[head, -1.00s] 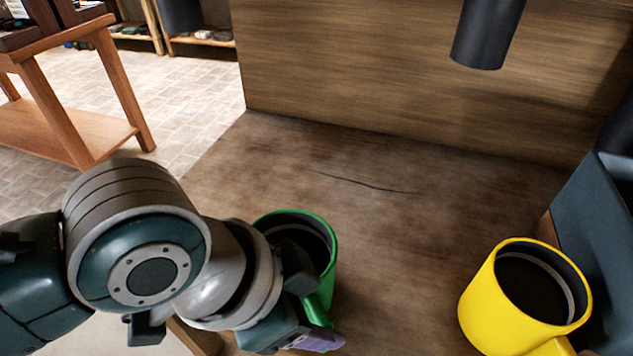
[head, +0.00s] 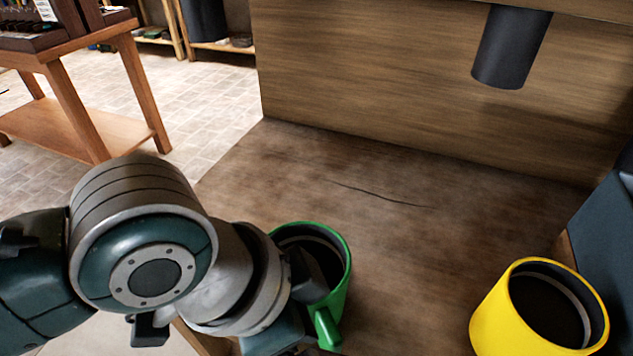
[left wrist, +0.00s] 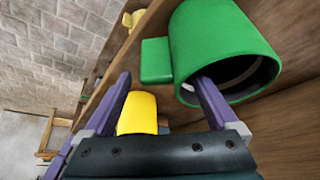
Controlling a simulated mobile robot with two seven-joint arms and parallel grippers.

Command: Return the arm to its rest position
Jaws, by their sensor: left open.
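My left arm (head: 155,235) comes in from the left in the head view, its wrist in front of the green mug. The green mug (head: 342,290) stands on the brown worktop, partly hidden by my wrist. In the left wrist view the green mug (left wrist: 215,35) is close, and one finger overlaps its open mouth; I cannot tell whether they touch. My right gripper is not in view.
A yellow mug (head: 488,315) stands at the right of the worktop (head: 400,250), near a dark blue-grey object (head: 610,230). A wooden panel (head: 400,95) closes the back, with a dark cylinder (head: 511,48) before it. The middle worktop is clear. A wooden stand (head: 75,105) is at left.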

